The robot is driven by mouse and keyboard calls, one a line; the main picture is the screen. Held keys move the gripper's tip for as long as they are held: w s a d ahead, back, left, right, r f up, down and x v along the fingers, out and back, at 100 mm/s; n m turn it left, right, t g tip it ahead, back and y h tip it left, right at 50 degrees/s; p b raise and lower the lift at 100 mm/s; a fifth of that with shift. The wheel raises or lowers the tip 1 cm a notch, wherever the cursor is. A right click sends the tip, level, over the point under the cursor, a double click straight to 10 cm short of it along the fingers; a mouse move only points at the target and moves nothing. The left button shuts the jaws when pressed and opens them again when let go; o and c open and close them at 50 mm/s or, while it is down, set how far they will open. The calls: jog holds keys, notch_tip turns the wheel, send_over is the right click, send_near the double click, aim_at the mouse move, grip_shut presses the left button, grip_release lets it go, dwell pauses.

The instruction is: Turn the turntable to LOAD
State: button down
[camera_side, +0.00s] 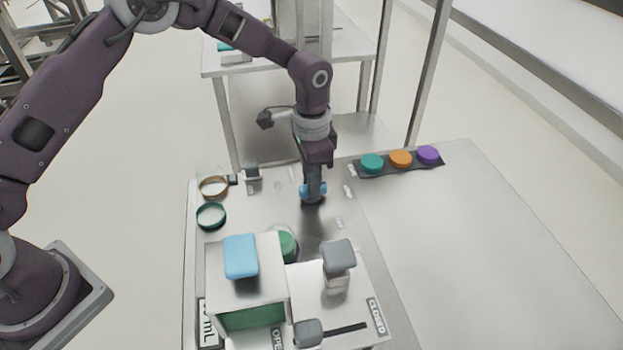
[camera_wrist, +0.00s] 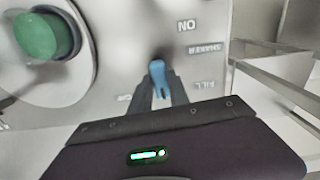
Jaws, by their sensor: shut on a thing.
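My gripper (camera_side: 314,184) points straight down over the metal panel. Its fingers are shut on a blue knob (camera_side: 312,196), which also shows between the fingertips in the wrist view (camera_wrist: 157,76). Printed labels surround the knob; one looks like ON upside down and another like FILL, and the rest are hard to read. A pale round disc (camera_wrist: 82,72) carrying a green cylinder (camera_wrist: 38,36) is at the left of the wrist view; I cannot tell if it is the turntable. In the side view the green cylinder (camera_side: 287,245) is partly hidden behind a white box.
The white box (camera_side: 215,285) with a blue pad (camera_side: 241,256) stands in front. Grey-topped knobs (camera_side: 339,255) (camera_side: 308,332) are near it. Two rings (camera_side: 211,216) (camera_side: 213,187) lie left. Teal, orange and purple buttons (camera_side: 400,159) sit back right. The right side of the table is clear.

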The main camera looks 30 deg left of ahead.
jog(key=shift+w+m, duration=0.1)
jog(key=shift+m, duration=0.3)
jog(key=c, duration=1.2)
grip_release()
jog(key=shift+c, duration=0.2)
jog(key=shift+r, duration=0.15)
notch_tip(320, 180, up, 7)
jog(key=shift+f, duration=0.1)
